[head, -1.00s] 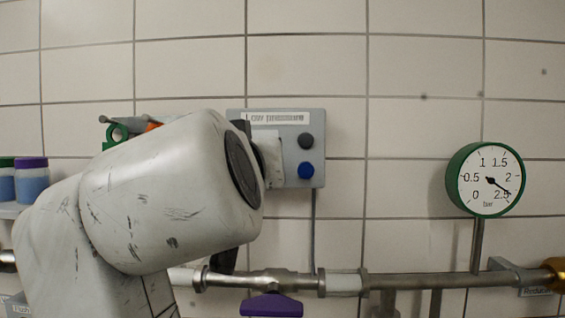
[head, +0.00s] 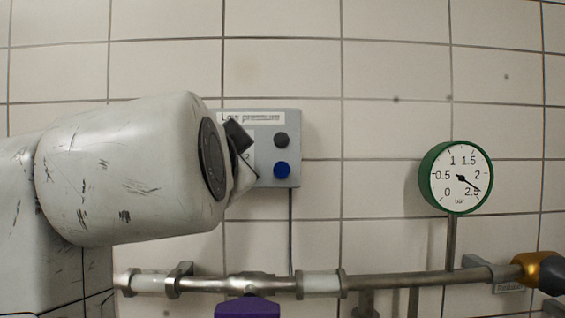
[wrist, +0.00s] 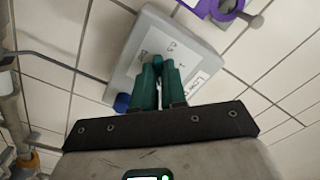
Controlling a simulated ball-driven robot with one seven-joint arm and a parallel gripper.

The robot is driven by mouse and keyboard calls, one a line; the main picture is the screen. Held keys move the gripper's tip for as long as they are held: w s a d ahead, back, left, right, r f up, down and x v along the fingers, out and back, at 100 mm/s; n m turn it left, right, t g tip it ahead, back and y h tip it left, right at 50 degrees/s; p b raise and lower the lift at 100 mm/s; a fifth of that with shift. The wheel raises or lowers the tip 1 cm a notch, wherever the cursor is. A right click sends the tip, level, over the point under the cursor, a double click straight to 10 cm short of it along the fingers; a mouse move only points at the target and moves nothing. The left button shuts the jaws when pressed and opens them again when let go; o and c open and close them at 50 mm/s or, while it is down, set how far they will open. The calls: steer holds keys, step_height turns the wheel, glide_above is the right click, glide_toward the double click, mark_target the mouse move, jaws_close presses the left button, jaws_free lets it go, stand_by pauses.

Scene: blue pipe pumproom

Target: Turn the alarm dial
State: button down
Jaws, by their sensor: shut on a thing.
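In the wrist view the box (wrist: 190,42) lies tilted, with printed numbers around the dial's place. My gripper (wrist: 158,66) has its green fingers close together against the box face, shut on the alarm dial. The dial itself is hidden between the fingertips. In the head view my arm covers the left part of the box and the fingers.
A green-rimmed gauge (head: 457,178) at right reads a little under 2.5 bar. A metal pipe (head: 400,281) with a purple valve handle (head: 247,306) runs below the box. The wall between box and gauge is clear.

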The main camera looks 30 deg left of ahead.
steer(key=shift+f+m+b, duration=0.2)
steer(key=shift+m+b, duration=0.55)
steer(key=shift+m, duration=3.25)
steer(key=c, duration=1.2)
jaws_free()
steer(key=shift+r, duration=0.1)
steer(key=b+v, duration=0.3)
steer(key=v, duration=0.7)
steer(key=shift+s+d, duration=0.2)
steer(key=shift+s, duration=0.15)
